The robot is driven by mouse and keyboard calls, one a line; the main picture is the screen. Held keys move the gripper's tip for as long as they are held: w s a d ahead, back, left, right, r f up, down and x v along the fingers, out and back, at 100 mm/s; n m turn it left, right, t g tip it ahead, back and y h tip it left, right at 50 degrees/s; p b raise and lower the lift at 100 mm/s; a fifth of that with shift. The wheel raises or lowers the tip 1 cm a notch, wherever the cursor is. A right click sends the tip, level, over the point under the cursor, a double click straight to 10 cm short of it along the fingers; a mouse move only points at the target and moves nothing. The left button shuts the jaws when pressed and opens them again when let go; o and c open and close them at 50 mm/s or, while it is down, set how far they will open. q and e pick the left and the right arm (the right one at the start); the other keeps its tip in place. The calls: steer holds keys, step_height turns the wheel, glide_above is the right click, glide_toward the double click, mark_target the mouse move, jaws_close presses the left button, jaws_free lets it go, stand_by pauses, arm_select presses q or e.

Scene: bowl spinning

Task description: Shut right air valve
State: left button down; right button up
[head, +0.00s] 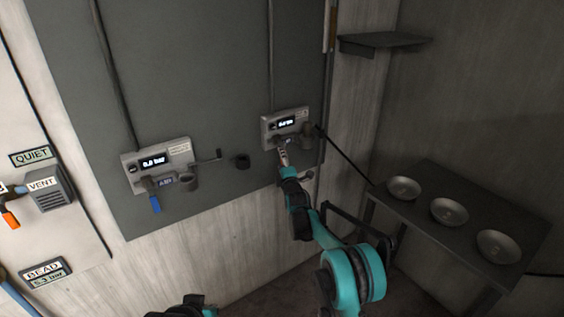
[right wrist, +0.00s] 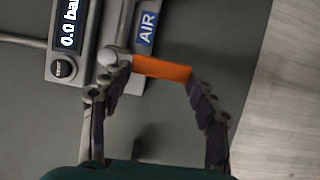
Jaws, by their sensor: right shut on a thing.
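The right valve unit (head: 286,124) is a grey box with a lit display on the dark wall panel. In the right wrist view its display (right wrist: 68,22) reads 0.0 bar, beside a blue AIR label (right wrist: 147,28). Its orange lever (right wrist: 162,68) runs across the picture, away from the box, which is downward on the panel. My right gripper (right wrist: 157,78) is shut on the lever, with a finger at each end of it. In the head view my right gripper (head: 283,156) reaches just below the unit and hides the lever. My left gripper does not clearly show.
A similar left unit (head: 157,166) reads 0.0 bar, with a blue lever (head: 155,203) hanging down. A crank handle (head: 208,158) sticks out beside it. A table (head: 420,215) with three metal bowls stands at right. A small shelf (head: 385,39) is above.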

steer(key=o, duration=1.7)
steer(key=v, duration=1.2)
